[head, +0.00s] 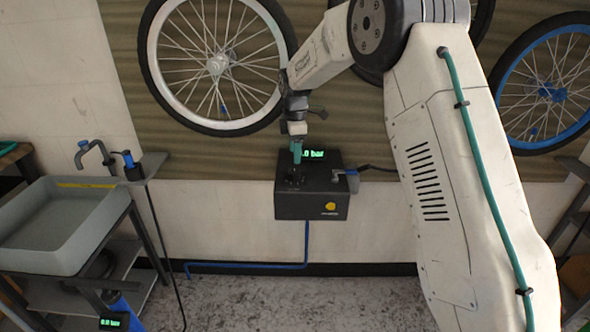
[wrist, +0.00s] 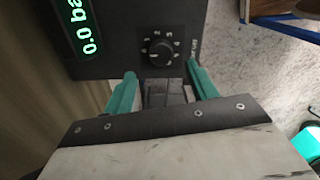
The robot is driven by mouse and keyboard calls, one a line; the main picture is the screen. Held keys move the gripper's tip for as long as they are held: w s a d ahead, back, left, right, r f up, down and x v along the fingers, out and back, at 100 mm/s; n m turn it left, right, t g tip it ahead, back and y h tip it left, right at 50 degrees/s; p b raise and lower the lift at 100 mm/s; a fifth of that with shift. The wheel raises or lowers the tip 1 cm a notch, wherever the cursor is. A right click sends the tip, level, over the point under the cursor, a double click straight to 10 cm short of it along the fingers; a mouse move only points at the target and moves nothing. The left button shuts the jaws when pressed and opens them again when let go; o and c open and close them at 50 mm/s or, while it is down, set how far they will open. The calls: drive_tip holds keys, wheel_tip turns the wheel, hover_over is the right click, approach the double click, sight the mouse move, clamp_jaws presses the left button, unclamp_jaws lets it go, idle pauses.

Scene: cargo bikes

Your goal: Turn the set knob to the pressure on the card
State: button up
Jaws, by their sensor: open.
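The set knob (wrist: 159,52) is a round black knob with white marks around it, on the dark face of a black control box (head: 312,205). A green display (wrist: 85,27) beside it reads about 0.0 bar; it is partly covered in the head view. My gripper (wrist: 160,72) is open, with teal fingertips apart, one to each side below the knob in the wrist view. The knob is not between the tips. In the head view my gripper (head: 296,150) is over the box and hides part of it. I see no readable card.
Wheels hang on the wall behind, one (head: 217,62) close behind my gripper. A grey sink (head: 60,225) stands at the left, with a small gauge (head: 113,322) below. A grey fitting (head: 347,178) juts from the box's right side. A blue hose (head: 306,245) runs down from the box.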

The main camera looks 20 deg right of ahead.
sight(295, 172)
wheel_tip(295, 172, down, 7)
drive_tip(key=shift+f, duration=0.1)
drive_tip(key=c, duration=1)
